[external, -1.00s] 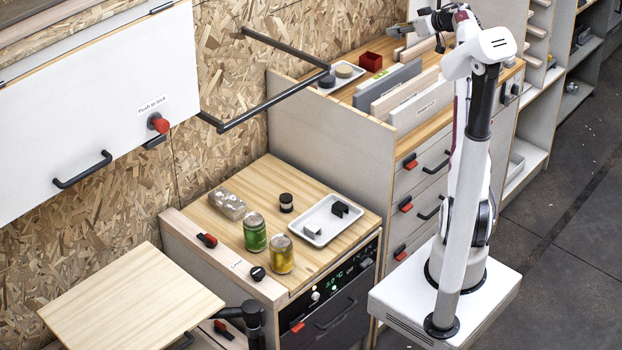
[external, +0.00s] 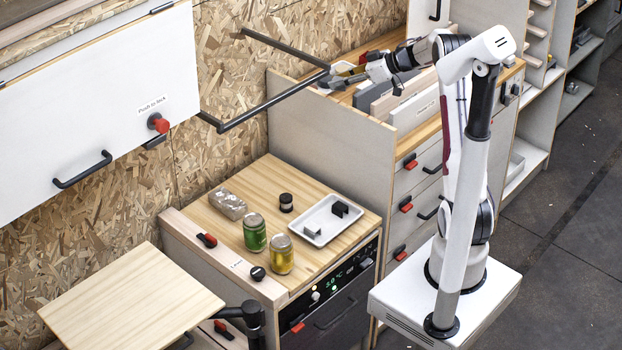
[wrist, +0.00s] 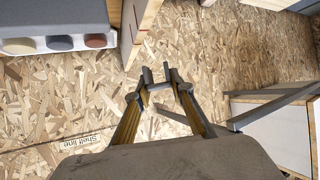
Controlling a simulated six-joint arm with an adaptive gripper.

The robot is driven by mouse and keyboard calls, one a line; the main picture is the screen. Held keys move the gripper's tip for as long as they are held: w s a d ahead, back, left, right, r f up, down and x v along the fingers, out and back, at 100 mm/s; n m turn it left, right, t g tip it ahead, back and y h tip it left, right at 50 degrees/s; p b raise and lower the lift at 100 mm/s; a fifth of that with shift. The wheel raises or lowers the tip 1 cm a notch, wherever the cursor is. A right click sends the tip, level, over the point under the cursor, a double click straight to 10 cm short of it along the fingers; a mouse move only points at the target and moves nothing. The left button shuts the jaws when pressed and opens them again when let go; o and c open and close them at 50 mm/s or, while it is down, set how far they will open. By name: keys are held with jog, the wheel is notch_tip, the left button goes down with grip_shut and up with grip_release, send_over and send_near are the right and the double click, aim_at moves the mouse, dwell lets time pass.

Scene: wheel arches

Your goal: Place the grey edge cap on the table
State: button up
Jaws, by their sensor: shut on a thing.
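My gripper (external: 345,78) is over the back of the tall drawer cabinet, beside the small white tray there. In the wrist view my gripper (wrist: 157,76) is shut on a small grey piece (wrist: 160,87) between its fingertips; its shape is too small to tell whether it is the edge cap.
A bare wooden leaf (external: 130,305) is at lower left. Upright panels (external: 405,92) and a black rail (external: 270,103) are near my gripper.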

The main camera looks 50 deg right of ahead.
jog(key=s+a+f+n+g+y, duration=0.2)
jog(key=s+a+f, duration=0.25)
jog(key=a, duration=0.65)
jog(key=s+a+f+n+g+y, duration=0.25)
jog(key=s+a+f, duration=0.2)
jog(key=a, duration=0.65)
jog(key=s+a+f+n+g+y, duration=0.1)
jog(key=s+a+f+n, duration=0.3)
jog(key=a, duration=0.7)
jog(key=w+a+f, duration=0.4)
jog(key=a, duration=1.1)
jog(key=w+a+f, duration=0.3)
jog(key=w+a, duration=0.1)
jog(key=a, duration=1)
jog(key=w+a+f, duration=0.4)
jog(key=a, duration=1.1)
jog(key=w+a+m+t+h, duration=0.2)
jog(key=w+a+m+t, duration=0.1)
jog(key=w+a+m, duration=0.2)
jog(key=shift+w+r, duration=0.35)
jog(key=shift+w, duration=0.2)
jog(key=shift+f+h, duration=0.1)
jog(key=shift+h, duration=0.15)
